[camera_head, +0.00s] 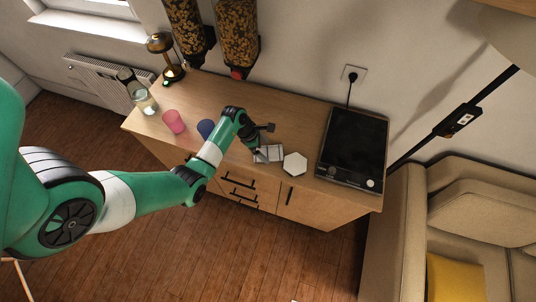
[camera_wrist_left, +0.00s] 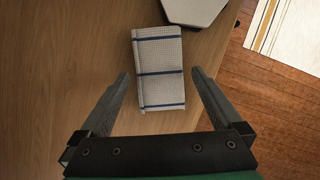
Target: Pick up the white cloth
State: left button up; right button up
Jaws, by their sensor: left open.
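The white cloth (camera_wrist_left: 159,55) is folded into a rectangle with dark blue stripes and lies flat on the wooden counter. In the left wrist view its near part lies between the two fingers of my left gripper (camera_wrist_left: 160,80), which is open and empty. In the head view the cloth (camera_head: 268,153) is near the counter's front edge, just right of and below my left gripper (camera_head: 262,139). The gripper hides part of the counter around it. I cannot tell the height of the fingers above the cloth. My right gripper is not in view.
A white hexagonal object (camera_head: 295,164) sits right of the cloth, with a black hob (camera_head: 353,145) farther right. A blue cup (camera_head: 206,129), a pink cup (camera_head: 174,121) and a glass bottle (camera_head: 143,98) stand left. Dispensers (camera_head: 238,38) hang behind. The counter's front edge is close.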

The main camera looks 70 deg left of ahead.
pick_arm(q)
jog(key=shift+x, duration=0.9)
jog(key=c, duration=1.1)
jog(key=shift+r, duration=0.15)
